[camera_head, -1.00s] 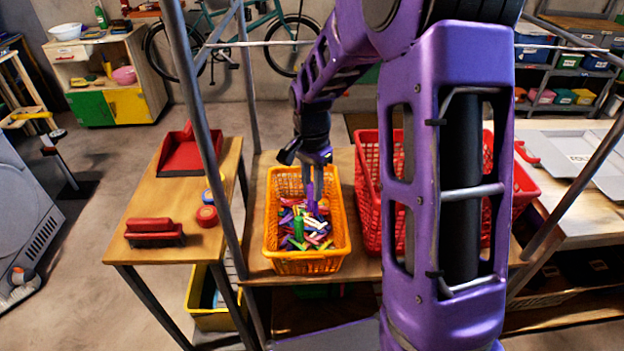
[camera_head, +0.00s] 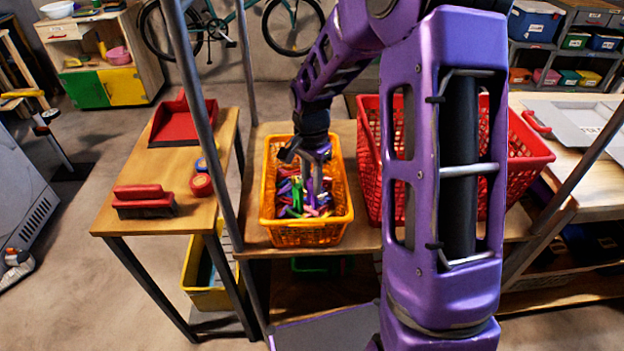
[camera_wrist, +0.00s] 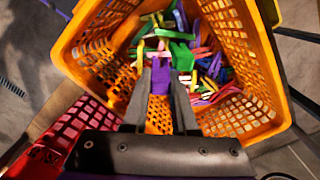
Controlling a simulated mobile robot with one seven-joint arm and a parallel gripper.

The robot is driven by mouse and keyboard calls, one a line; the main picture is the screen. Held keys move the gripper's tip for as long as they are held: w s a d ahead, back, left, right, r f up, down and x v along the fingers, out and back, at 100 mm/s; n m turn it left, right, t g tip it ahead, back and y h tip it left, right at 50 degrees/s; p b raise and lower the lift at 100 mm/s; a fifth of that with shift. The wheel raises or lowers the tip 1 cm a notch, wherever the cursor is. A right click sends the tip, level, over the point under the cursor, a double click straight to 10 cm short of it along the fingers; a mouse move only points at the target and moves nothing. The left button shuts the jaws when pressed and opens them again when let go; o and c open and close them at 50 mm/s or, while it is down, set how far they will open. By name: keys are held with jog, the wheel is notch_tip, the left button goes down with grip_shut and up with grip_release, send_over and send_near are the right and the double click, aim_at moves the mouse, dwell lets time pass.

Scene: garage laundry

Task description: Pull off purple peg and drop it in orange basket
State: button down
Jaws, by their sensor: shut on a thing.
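My gripper (camera_wrist: 160,72) is shut on a purple peg (camera_wrist: 160,80), which shows between the two fingers in the wrist view. The orange basket (camera_head: 303,232) stands on the wooden bench and holds many coloured pegs. My gripper (camera_head: 318,182) reaches down into the basket in the head view, with its fingers close above the pile. In the wrist view the basket (camera_wrist: 232,60) surrounds the fingertips. I cannot tell whether the held peg touches the pegs below it.
A red basket (camera_head: 527,160) stands right of the orange one. A side table at left holds a red dustpan (camera_head: 183,130), a red brush (camera_head: 143,196) and small round tins (camera_head: 201,184). Metal posts (camera_head: 208,110) rise beside the bench. A yellow bin (camera_head: 210,298) is below.

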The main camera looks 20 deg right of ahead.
jog(key=shift+f, duration=0.4)
jog(key=c, duration=0.6)
grip_release()
jog(key=shift+r, duration=0.1)
